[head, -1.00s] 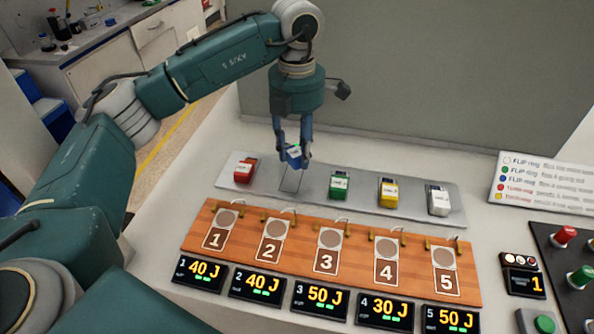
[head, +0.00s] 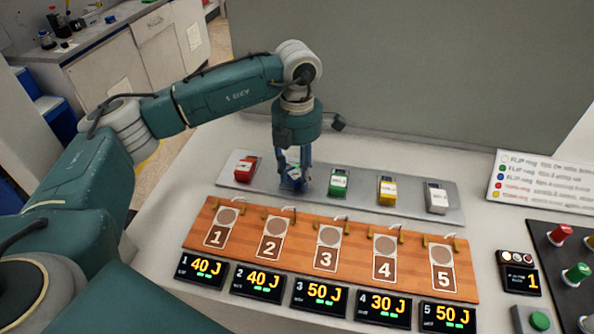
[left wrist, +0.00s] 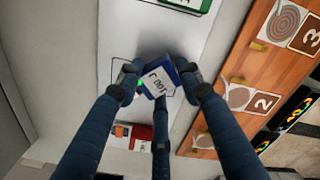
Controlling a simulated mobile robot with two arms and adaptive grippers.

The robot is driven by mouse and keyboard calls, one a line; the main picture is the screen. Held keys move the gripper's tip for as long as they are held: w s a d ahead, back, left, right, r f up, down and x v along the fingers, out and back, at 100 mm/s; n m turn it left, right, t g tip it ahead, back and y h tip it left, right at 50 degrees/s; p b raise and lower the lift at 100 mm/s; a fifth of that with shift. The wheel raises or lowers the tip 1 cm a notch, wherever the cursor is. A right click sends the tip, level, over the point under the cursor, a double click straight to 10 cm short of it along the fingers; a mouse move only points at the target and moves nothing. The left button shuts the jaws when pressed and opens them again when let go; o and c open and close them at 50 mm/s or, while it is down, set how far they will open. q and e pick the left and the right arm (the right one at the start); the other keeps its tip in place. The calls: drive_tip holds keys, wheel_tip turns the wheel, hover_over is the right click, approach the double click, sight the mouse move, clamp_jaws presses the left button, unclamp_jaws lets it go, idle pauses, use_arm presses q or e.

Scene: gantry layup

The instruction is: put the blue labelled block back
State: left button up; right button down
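The blue labelled block (head: 293,181) is between the fingers of my left gripper (head: 293,178), low at the grey tray (head: 365,204), in the gap between the red and green blocks. In the left wrist view, the blue block (left wrist: 163,76) with its white label sits between the fingertips (left wrist: 160,82), turned at an angle to the outline drawn on the tray. The fingers appear closed on its sides. Whether its underside touches the tray is hard to tell. My right gripper is not in view.
A red block (head: 246,169) stands left of the gripper; green (head: 339,183), yellow (head: 387,191) and white (head: 437,198) blocks stand right. A wooden board (head: 207,222) with numbered places and hooks lies in front, with energy displays (head: 258,282) below. A grey panel rises behind.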

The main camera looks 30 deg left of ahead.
sight(297, 174)
use_arm(q)
drive_tip(key=shift+o, duration=1.4)
drive_tip(key=shift+r, duration=0.55)
wheel_tip(297, 174, up, 11)
drive_tip(key=b, duration=0.2)
